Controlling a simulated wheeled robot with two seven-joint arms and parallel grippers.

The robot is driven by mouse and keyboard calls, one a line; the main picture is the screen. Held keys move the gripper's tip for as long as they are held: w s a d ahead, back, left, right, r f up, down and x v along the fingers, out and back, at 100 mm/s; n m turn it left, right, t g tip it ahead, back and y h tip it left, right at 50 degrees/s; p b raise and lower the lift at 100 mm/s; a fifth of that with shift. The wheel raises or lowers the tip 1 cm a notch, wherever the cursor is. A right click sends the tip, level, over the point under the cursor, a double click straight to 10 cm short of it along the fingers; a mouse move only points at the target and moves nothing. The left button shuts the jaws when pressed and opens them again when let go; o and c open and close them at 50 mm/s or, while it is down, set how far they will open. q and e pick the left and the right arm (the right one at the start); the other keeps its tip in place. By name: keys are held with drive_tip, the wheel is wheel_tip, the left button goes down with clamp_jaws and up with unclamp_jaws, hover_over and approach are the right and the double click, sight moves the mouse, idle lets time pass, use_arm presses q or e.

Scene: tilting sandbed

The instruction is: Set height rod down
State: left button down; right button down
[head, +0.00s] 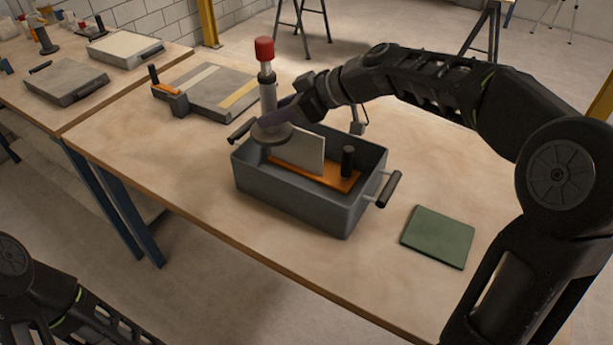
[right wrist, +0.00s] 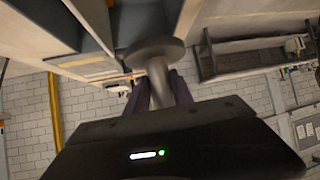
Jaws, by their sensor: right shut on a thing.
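The height rod (head: 267,92) is a grey metal rod with a red cap on top and a round disc at its base. It stands upright in my right gripper (head: 282,112), whose purple fingers are shut on the shaft. The disc appears over the far left part of the grey bin (head: 291,208); I cannot tell whether it touches anything. In the right wrist view the rod (right wrist: 156,75) runs between the fingers (right wrist: 162,92) to the disc. A green mat (head: 438,237) lies bare on the table right of the bin. My left gripper is out of view.
Inside the bin are an orange float (head: 333,178) with a black knob and an upright pale plate (head: 308,152). The bin has side handles. A grey striped slab (head: 213,90) lies behind it on the table (head: 150,150). The front left of the table is clear.

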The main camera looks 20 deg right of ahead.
sight(284, 131)
drive_tip(key=shift+w+f, duration=0.1)
drive_tip(key=shift+f, duration=2.4)
drive_tip(key=shift+f, duration=0.1)
wheel_tip(284, 131, down, 5)
drive_tip(key=shift+r, duration=0.1)
drive_tip(key=shift+f+b, duration=0.6)
drive_tip(key=shift+b, duration=0.65)
